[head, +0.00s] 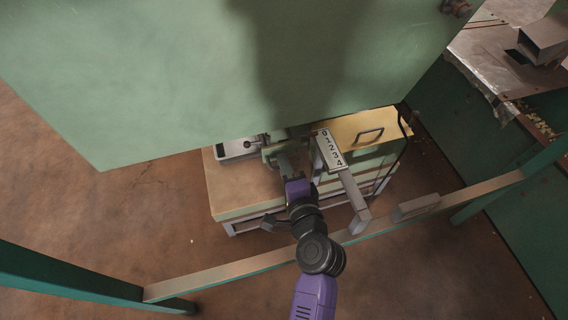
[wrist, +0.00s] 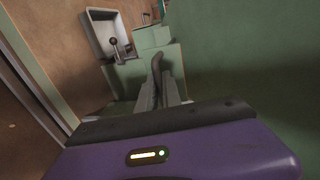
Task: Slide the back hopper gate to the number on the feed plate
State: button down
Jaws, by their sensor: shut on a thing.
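My gripper (head: 281,161) is low beside the edge of a big green panel. In the wrist view my gripper (wrist: 163,88) has its two grey fingers closed around a dark upright handle (wrist: 157,62). The handle stands by green blocks and appears to be the gate's; the gate itself is mostly hidden. A pale scale strip (head: 332,150) marked 0, 1, 2, 3, 4 lies just right of my gripper. No pointer on it can be made out. I cannot make out a feed plate with a number.
The green hopper panel (head: 190,80) overhangs the bench (head: 236,190). A grey tray (head: 233,149) with a dark knob is left of my gripper. A rail (head: 225,268) crosses in front, beneath my arm.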

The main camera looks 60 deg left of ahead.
jog(key=shift+f+p+v, duration=0.25)
jog(key=shift+p+v, duration=0.05)
jog(key=shift+v, duration=1)
jog(key=c, duration=1.5)
grip_release()
jog(key=shift+c, duration=0.2)
jog(key=p+v, duration=0.1)
jog(key=v, duration=0.6)
jog(key=shift+d+p, duration=0.35)
jog(key=shift+d, duration=0.05)
jog(key=shift+r, duration=0.1)
